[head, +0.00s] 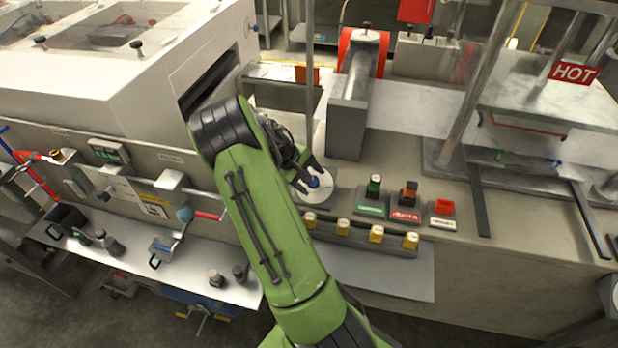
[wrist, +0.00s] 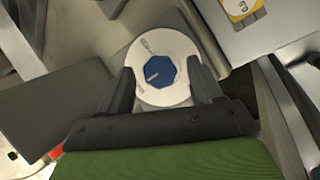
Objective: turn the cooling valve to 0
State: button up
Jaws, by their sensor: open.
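The cooling valve shows as a blue faceted knob (wrist: 160,77) with a pale pointer line, set on a white round dial plate (wrist: 166,100). In the head view the blue knob (head: 314,181) and white dial (head: 322,193) sit on the grey machine top, left of the button boxes. My gripper (wrist: 163,82) is open, with one dark finger on each side of the knob. In the wrist view gaps show between the fingers and the knob. In the head view my gripper (head: 309,184) is at the dial, partly hidden behind my green arm. The dial markings are too small to read.
Right of the dial stand a green button box (head: 372,205), a red-labelled box (head: 405,207) and a red switch box (head: 443,213). Several yellow-capped knobs (head: 343,226) line the front edge. A grey upright block (head: 347,115) stands behind the dial.

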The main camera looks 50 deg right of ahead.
jog(key=p+v, duration=0.2)
jog(key=v, duration=1.3)
jog(key=shift+w+a+r, duration=0.15)
jog(key=shift+w+r, duration=0.05)
jog(key=shift+r, duration=0.1)
